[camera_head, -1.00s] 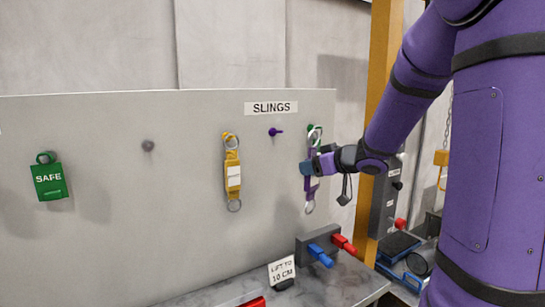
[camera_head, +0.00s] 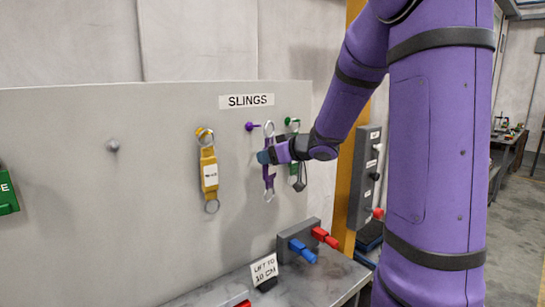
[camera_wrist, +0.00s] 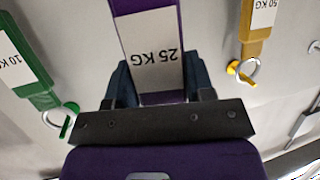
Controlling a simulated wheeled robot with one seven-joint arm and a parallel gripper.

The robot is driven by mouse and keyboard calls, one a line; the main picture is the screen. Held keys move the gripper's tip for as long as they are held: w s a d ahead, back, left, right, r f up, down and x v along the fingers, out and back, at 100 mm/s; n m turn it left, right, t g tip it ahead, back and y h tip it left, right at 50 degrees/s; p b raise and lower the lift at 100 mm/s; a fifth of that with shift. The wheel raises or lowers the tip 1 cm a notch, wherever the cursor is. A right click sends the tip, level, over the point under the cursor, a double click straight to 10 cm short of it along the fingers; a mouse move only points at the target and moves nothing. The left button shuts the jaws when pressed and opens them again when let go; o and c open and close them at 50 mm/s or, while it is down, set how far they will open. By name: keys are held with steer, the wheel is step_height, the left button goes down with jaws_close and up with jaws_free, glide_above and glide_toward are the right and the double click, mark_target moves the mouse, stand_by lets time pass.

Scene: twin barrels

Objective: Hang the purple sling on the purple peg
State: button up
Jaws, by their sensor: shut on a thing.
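The purple sling (camera_head: 268,178) hangs upright in my gripper (camera_head: 264,157), its metal rings at top and bottom. In the wrist view the sling (camera_wrist: 171,18) shows a white 25 KG label and runs between the two fingers of my gripper (camera_wrist: 157,92), which is shut on it. The purple peg (camera_head: 251,127) stands bare on the board under the SLINGS sign. The sling's top ring (camera_head: 268,127) is just right of the peg in the head view and looks apart from it. How far the ring is from the board I cannot tell.
A yellow sling (camera_head: 209,160) hangs left of the purple peg. A green sling (camera_head: 298,182) hangs close on the right, partly behind my gripper. A grey bench (camera_head: 300,283) with red and blue handles lies below. A bare grey peg (camera_head: 112,146) is further left.

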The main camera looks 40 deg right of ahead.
steer(key=shift+w+a+f, duration=0.1)
steer(key=shift+w, duration=1.3)
steer(key=shift+w+f, duration=0.1)
steer(key=shift+w, duration=1.3)
steer(key=shift+w+f, duration=0.25)
steer(key=shift+w, duration=0.25)
steer(key=o, duration=1.2)
steer(key=v, duration=1)
steer(key=shift+s+r, duration=0.1)
steer(key=shift+s, duration=0.2)
